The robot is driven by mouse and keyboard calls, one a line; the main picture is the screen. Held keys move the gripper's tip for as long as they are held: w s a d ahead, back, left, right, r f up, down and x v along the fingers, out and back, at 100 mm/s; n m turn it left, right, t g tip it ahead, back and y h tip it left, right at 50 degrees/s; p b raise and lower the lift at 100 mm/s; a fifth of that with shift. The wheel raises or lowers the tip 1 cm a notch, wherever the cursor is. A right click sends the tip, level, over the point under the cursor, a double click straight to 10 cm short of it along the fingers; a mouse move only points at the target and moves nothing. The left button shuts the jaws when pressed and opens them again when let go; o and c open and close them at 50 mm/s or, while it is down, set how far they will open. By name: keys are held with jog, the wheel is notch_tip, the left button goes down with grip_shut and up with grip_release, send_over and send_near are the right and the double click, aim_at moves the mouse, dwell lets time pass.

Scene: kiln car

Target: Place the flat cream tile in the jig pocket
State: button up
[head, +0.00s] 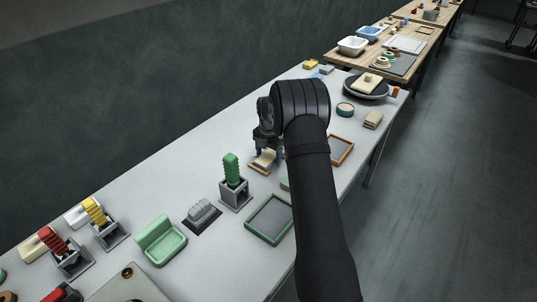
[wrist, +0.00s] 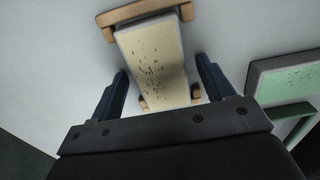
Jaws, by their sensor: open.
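The flat cream tile (wrist: 152,62) has dark speckles and lies tilted on a tan wooden rest (wrist: 150,10) in the wrist view. In the head view the tile (head: 264,159) shows partly under my gripper. My gripper (wrist: 162,78) is open, its two dark blue fingers on either side of the tile, with a gap on each side. In the head view my gripper (head: 268,148) is just above the tile, partly hidden by my arm. Two framed trays are nearby, one green (head: 248,229) and one orange-brown (head: 350,153); I cannot tell which is the jig pocket.
A grey holder (head: 236,197) with a green ribbed block stands left of my gripper. A green-topped piece (wrist: 290,76) lies at the right in the wrist view. A green dish (head: 163,246) and a grey ribbed block (head: 202,210) are further left. A round dark turntable (head: 382,93) stands beyond.

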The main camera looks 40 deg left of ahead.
jog(key=shift+r, duration=0.15)
notch_tip(320, 180, up, 12)
dwell(0.3)
send_over(268, 156)
jog(key=shift+d+f, duration=0.1)
jog(key=shift+f, duration=4)
jog(key=shift+f, duration=0.1)
